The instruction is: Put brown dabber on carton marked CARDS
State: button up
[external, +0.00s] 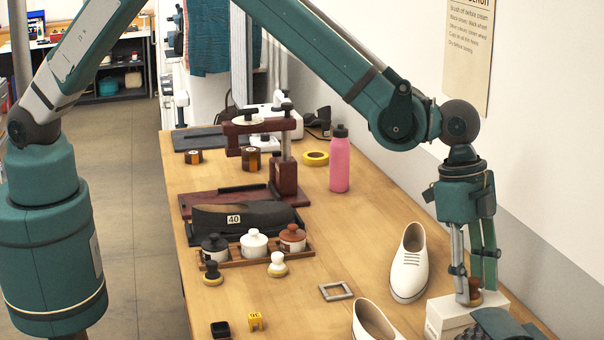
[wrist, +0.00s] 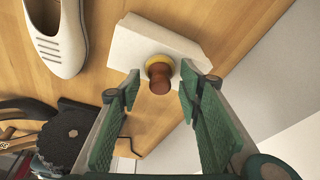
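The brown dabber (external: 475,291) stands upright on top of a white carton (external: 447,319) at the front right of the table. In the wrist view the dabber (wrist: 158,76) shows its brown knob over a yellowish pad, near the middle of the carton (wrist: 133,50). My gripper (external: 474,292) is above the carton, pointing down. In the wrist view its fingers (wrist: 160,82) are spread on both sides of the dabber, with gaps to each side. I cannot read any marking on the carton.
White shoes (external: 409,262) stand left of the carton, and a dark ridged object (external: 500,324) lies close at its front right. A square frame (external: 336,291), a white dabber (external: 277,266) and a black dabber (external: 212,273) stand further left. A pink bottle (external: 340,163) stands behind.

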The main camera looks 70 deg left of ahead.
jog(key=shift+r, duration=0.1)
jog(key=v, duration=1.2)
jog(key=shift+s+a+r, duration=0.1)
dwell(0.6)
